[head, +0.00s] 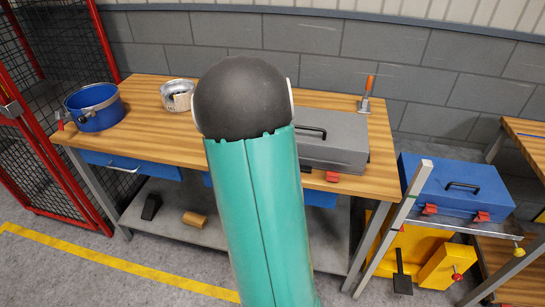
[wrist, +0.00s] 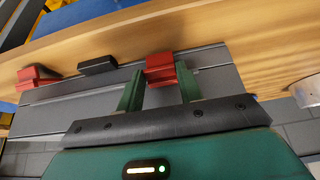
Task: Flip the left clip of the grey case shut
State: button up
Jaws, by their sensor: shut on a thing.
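The grey case (head: 335,143) lies on the wooden workbench, partly hidden in the head view by my teal arm. One red clip (head: 332,177) shows at its front edge there. The wrist view looks at the case (wrist: 70,112) turned about, with the bench edge at the top. It shows a red clip (wrist: 38,77) at the left and the other red clip (wrist: 160,68), the case's left one, between my green fingers. My gripper (wrist: 160,88) is shut on this clip. Whether the clip lies flat against the case cannot be told. My gripper is hidden in the head view.
The bench (head: 150,98) also holds a blue pot (head: 94,107), a metal tin (head: 177,95) and an orange-handled tool (head: 367,94). A blue case (head: 455,188) with red clips stands lower at the right. A red mesh fence (head: 40,130) is at the left.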

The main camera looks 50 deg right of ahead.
dwell(0.4)
jog(key=o, duration=1)
jog(key=shift+r, duration=0.1)
jog(key=v, duration=1.3)
jog(key=shift+r, duration=0.35)
